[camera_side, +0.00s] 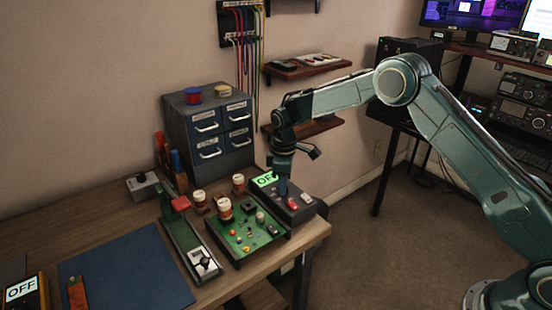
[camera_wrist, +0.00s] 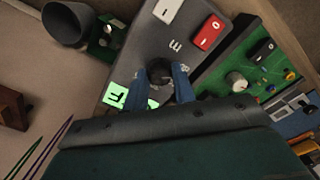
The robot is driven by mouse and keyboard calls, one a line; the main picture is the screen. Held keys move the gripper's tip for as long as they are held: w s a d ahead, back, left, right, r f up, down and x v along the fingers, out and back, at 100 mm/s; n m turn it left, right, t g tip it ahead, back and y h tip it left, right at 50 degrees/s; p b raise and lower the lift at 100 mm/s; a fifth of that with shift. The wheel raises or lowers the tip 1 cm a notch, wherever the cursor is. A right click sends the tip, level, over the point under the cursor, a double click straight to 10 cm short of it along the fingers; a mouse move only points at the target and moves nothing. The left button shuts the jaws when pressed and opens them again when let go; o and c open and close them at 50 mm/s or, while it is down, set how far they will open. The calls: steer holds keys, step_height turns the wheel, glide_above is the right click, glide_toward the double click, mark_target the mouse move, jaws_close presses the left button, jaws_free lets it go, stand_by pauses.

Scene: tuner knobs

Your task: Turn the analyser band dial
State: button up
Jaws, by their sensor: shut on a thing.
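The band dial (camera_wrist: 159,72) is a round black knob. My gripper (camera_wrist: 164,82) has its two blue fingers on either side of the dial, shut on it.
The box also carries a red rocker switch (camera_wrist: 207,33) and a white one (camera_wrist: 167,10).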

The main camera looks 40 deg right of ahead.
steer(key=o, duration=1)
steer(key=shift+r, duration=0.15)
step_height(320, 180, up, 14)
steer(key=shift+f, duration=0.2)
steer(key=shift+r, duration=0.1)
